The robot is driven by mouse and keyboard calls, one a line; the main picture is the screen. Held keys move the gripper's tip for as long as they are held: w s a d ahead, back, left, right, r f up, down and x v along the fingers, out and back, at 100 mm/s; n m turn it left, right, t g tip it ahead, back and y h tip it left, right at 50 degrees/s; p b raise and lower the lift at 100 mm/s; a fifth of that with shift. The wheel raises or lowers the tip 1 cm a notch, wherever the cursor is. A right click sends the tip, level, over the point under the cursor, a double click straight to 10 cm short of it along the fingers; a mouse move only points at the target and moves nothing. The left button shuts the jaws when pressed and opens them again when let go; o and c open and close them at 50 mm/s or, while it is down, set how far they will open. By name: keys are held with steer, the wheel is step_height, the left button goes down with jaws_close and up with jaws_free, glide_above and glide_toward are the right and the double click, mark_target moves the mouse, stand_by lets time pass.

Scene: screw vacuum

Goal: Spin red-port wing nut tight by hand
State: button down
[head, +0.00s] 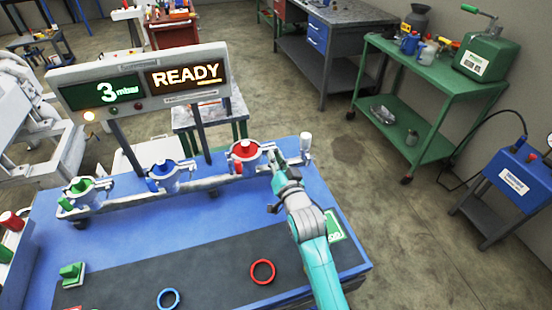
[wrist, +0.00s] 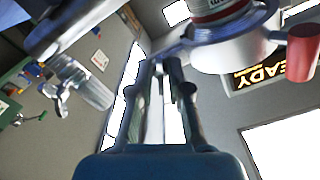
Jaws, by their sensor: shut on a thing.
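The red port (head: 244,152) with its red cap sits at the right part of the silver manifold on the blue bench, a metal clamp ring around it. In the wrist view its clamp ring (wrist: 235,50) and red handle (wrist: 302,52) fill the upper right. My gripper (head: 274,160) reaches the right side of this clamp. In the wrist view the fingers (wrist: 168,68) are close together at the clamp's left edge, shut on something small. The wing nut itself is hidden at the fingertips, so its turn and seating cannot be told.
The blue port (head: 163,172) and green port (head: 80,190) stand left along the manifold. A white-topped valve (head: 305,145) is close to my gripper's right. The display (head: 140,82) reads 3 mbar and READY. A red ring (head: 262,271) and blue ring (head: 168,299) lie on the dark mat.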

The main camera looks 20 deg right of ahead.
steer(key=shift+m, duration=0.3)
steer(key=c, duration=1.2)
jaws_free()
steer(key=shift+o, duration=0.2)
steer(key=shift+s, duration=0.1)
steer(key=s, duration=1.1)
steer(key=shift+s, duration=0.4)
